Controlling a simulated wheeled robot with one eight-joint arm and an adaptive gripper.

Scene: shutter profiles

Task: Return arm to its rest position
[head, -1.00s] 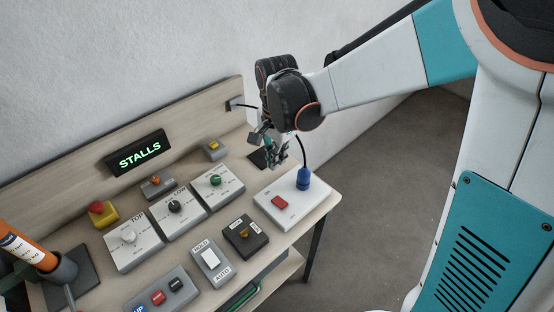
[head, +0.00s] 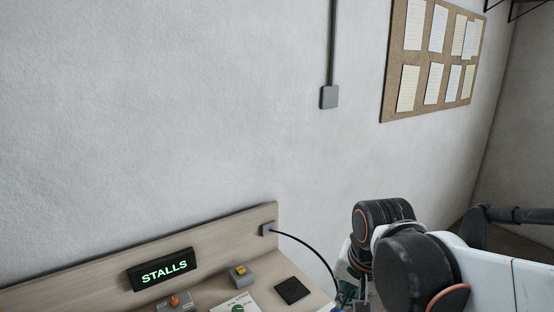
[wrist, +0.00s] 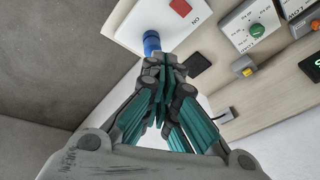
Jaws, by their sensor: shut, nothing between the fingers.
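My gripper (wrist: 163,75) shows in the wrist view with its teal fingers drawn together at the tips and nothing between them. The blue plug (wrist: 151,43) on the white box with the red switch (wrist: 180,7) lies beyond the fingertips; I cannot tell how far apart they are. In the head view my arm's black wrist joints fill the lower right, and the gripper is mostly hidden at the bottom edge.
The bench carries a STALLS display (head: 164,270), a yellow-button box (head: 240,275), a black pad (head: 291,290) and a green-knob box (wrist: 256,30). A black cable (head: 312,250) runs from a wall-side socket. A notice board (head: 432,60) hangs on the wall. Grey floor (wrist: 60,60) lies beside the bench.

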